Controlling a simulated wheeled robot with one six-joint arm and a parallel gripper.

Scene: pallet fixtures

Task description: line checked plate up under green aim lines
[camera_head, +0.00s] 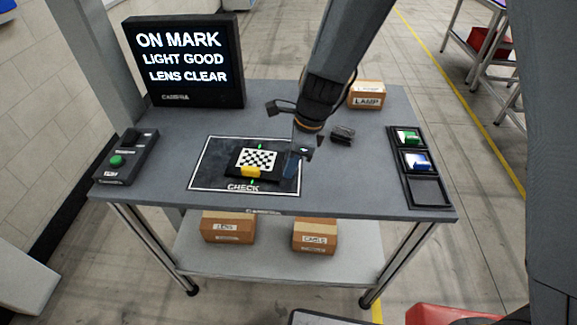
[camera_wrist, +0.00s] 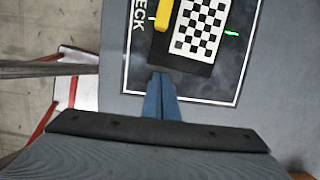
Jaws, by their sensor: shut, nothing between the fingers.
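The checked plate (camera_head: 257,159), a black-and-white checkerboard on a black base with a yellow tab (camera_head: 250,171), lies flat inside the white-outlined CHECK mat (camera_head: 214,165). Short green aim lines (camera_head: 260,146) show at its far and near sides. The checked plate also shows in the wrist view (camera_wrist: 203,25), with a green line (camera_wrist: 231,33) beside it. My gripper (camera_head: 290,168) is shut and empty, low by the plate's right side. In the wrist view its blue fingers (camera_wrist: 160,90) are together at the edge of the black base; I cannot tell whether they touch it.
A screen (camera_head: 186,60) at the back left reads "ON MARK, LIGHT GOOD, LENS CLEAR". A button box (camera_head: 125,158) stands at left, a three-slot tray (camera_head: 428,190) at right, a LAMP box (camera_head: 367,95) behind. A small dark object (camera_head: 343,134) lies right of the mat.

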